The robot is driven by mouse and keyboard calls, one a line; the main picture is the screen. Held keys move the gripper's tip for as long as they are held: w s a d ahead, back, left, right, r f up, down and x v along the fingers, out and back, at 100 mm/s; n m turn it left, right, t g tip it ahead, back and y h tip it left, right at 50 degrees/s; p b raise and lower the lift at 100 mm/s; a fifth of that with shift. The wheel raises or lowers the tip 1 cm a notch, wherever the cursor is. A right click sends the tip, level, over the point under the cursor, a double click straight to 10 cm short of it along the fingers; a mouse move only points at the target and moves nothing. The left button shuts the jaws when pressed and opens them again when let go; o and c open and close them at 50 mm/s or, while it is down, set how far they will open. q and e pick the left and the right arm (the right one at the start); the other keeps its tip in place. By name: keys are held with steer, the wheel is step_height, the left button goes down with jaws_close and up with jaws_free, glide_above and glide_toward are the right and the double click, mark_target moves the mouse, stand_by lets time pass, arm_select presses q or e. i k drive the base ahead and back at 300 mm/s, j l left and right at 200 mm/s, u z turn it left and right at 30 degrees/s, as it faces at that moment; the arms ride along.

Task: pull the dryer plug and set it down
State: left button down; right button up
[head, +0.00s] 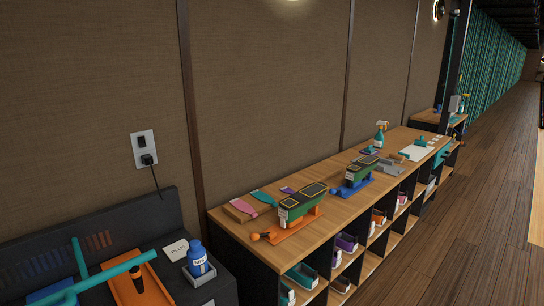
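A black plug (148,159) sits in the lower socket of a white wall plate (138,157) on the brown wall at the left. Its black cord (156,182) hangs down and passes behind the dark unit (110,222) below. A white card (177,249), with lettering that seems to read PLUG, lies on top of the dark unit, left of a blue bottle. Neither of my grippers shows in the head view.
A blue bottle (197,257) stands in a grey holder near the unit's right edge. Teal bars (110,274) and an orange piece (147,290) occupy its left. A wooden shelf counter (240,229) with shoe-like items runs right. Open floor (465,230) lies beyond.

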mark_target(147, 159)
steer(key=i+l+u, duration=0.15)
steer(key=u, duration=0.2)
steer(key=i+l+u, duration=0.15)
steer(key=u, duration=0.25)
steer(key=i+l+u, duration=0.1)
steer(key=u, duration=0.25)
steer(key=i+l, duration=0.15)
steer(key=l, duration=0.3)
steer(key=i+l+u, duration=0.15)
steer(key=l, duration=0.25)
steer(key=i+l, duration=0.15)
steer(key=l, duration=0.3)
steer(key=i+l+u, duration=0.1)
steer(key=l, duration=0.35)
steer(key=i+l+u, duration=0.1)
steer(key=l, duration=0.4)
steer(key=i+l, duration=0.15)
steer(key=l, duration=0.3)
